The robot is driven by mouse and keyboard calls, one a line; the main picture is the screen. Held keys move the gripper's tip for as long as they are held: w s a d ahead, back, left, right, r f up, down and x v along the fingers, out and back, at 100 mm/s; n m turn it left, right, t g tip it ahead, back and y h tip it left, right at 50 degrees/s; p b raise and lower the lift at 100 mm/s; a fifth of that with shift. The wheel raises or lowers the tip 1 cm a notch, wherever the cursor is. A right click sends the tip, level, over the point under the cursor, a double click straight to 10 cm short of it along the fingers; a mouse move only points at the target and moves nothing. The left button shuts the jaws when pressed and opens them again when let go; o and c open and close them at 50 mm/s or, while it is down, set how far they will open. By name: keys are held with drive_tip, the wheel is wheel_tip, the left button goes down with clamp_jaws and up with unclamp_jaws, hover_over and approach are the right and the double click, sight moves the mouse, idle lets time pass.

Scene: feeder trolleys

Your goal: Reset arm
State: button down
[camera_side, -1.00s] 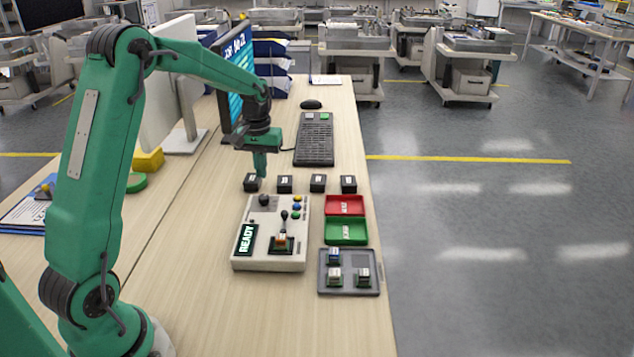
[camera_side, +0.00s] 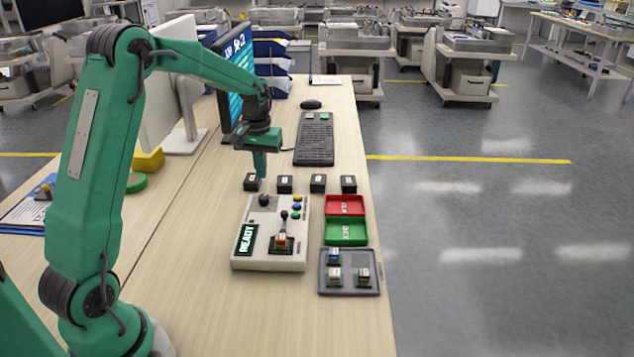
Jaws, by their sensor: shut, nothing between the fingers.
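My gripper (camera_side: 260,165) is shut and empty. It points down near the leftmost of several small black blocks (camera_side: 251,182) that stand in a row behind the control box. Its fingertips overlap that block in the picture, and I cannot tell whether they touch it. The light grey control box (camera_side: 271,260) has a small display reading READY (camera_side: 246,239), a black lever (camera_side: 284,216), a black knob (camera_side: 264,200) and coloured buttons (camera_side: 297,208). A small part with an orange top (camera_side: 281,241) sits in the dark socket on the box.
A red tray (camera_side: 345,205) and a green tray (camera_side: 346,231) lie right of the box. A grey tray (camera_side: 350,291) holds three small parts. A keyboard (camera_side: 314,139), mouse (camera_side: 311,104) and monitor (camera_side: 234,78) stand farther back. The table front is clear.

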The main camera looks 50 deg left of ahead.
drive_tip(key=s+d+r+m+t, duration=0.3)
drive_tip(key=s+d+r+m, duration=0.1)
drive_tip(key=s+d+r, duration=0.65)
drive_tip(key=s+d+r+m+t, duration=0.2)
drive_tip(key=s+d, duration=0.6)
drive_tip(key=s, duration=0.4)
drive_tip(key=shift+s+m+t, duration=0.2)
drive_tip(key=shift+m+t, duration=0.1)
drive_tip(key=shift+m, duration=0.4)
drive_tip(key=w+a+r+m+g, duration=0.1)
drive_tip(key=w+a+m+g, duration=0.1)
drive_tip(key=w, duration=0.5)
drive_tip(key=w+a+r+m+g, duration=0.1)
drive_tip(key=w+a+m, duration=0.15)
drive_tip(key=w, duration=0.45)
drive_tip(key=w+a+f+m+g, duration=0.2)
drive_tip(key=w+a+f+m, duration=0.2)
drive_tip(key=w+f, duration=0.3)
drive_tip(key=shift+w+f+g, duration=0.3)
drive_tip(key=shift+w+f, duration=0.05)
drive_tip(key=shift+w, duration=1.9)
